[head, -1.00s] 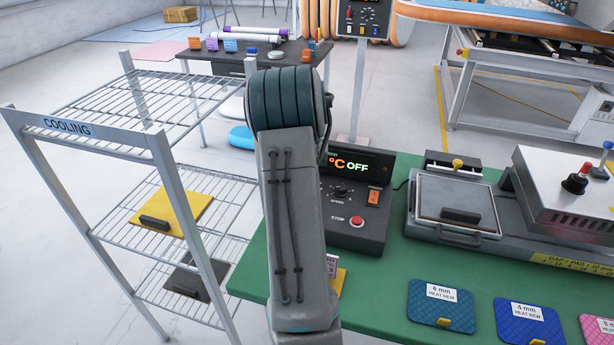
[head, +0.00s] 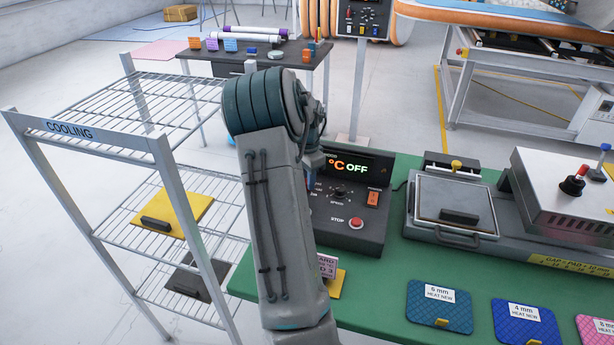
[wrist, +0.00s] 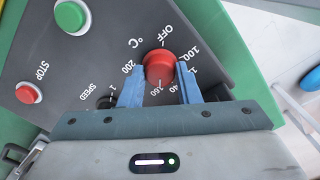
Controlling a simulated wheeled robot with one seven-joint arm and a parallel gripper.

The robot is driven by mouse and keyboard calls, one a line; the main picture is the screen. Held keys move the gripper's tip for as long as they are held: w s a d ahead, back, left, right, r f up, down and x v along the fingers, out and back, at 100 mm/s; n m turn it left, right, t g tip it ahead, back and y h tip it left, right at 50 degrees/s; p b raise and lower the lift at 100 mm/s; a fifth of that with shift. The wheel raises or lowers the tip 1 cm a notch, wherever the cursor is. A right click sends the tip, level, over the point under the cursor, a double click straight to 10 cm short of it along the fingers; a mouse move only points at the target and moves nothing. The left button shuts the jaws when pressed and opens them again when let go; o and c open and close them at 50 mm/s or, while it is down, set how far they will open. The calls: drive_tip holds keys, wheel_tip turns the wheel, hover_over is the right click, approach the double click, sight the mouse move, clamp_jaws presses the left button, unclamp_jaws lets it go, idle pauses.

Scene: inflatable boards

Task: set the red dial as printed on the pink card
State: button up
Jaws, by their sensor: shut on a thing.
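The red dial (wrist: 159,68) is a round knob on the dark control box (head: 352,222), ringed by printed marks OFF, 100, 160 and 200 °C. My gripper (wrist: 160,84) is shut on the dial, one blue finger on each side, in the wrist view. The dial's pointer cannot be made out. The box's display (head: 350,163) reads °C OFF; its left part is behind my arm. The pink card (head: 328,266) stands on the green table beside my arm, and only part of its print shows, ending in "ARD" and "D 3".
A red STOP button (wrist: 28,93), a green button (wrist: 71,14) and a black SPEED knob (wrist: 105,101) sit close to the dial. A hot press (head: 455,207) stands right of the box. The wire COOLING rack (head: 90,135) stands left of my arm.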

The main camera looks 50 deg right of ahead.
drive_tip(key=shift+r+m, duration=0.1)
drive_tip(key=shift+m, duration=0.4)
drive_tip(key=o, duration=1)
wheel_tip(320, 180, up, 14)
drive_tip(key=shift+f, duration=0.15)
idle(0.4)
